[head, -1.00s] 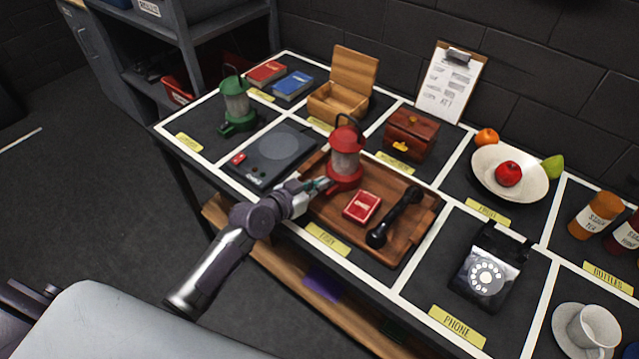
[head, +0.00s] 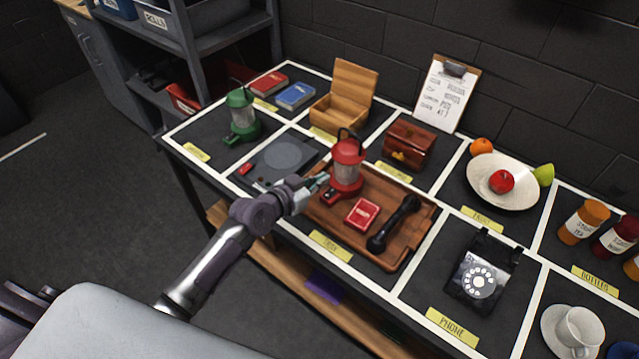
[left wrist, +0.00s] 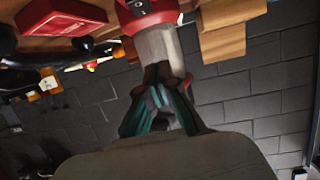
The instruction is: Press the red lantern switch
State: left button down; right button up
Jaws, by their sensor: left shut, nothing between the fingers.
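The red lantern (head: 346,168) stands upright on the wooden tray (head: 398,256) in the head view, with a red base, a pale glass and a dark handle. Its red base and pale glass also show in the left wrist view (left wrist: 156,45), where the picture is upside down. My left gripper (head: 322,181) is shut and empty, with its tips at the lantern's left side, by the glass and base. I cannot tell whether the tips touch it. My right gripper is not in view.
A red card box (head: 362,214) and a black handset (head: 394,224) lie on the tray. A green lantern (head: 242,116) stands at the left, beyond a dark turntable (head: 282,157). A wooden chest (head: 409,145) sits behind the tray.

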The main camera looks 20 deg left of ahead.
pick_arm(q)
jog(key=s+a+b, duration=0.1)
jog(key=s+a, duration=0.3)
jog(key=s, duration=0.5)
jog(key=shift+r+b, duration=0.25)
jog(key=shift+b, duration=0.1)
jog(key=shift+w, duration=0.15)
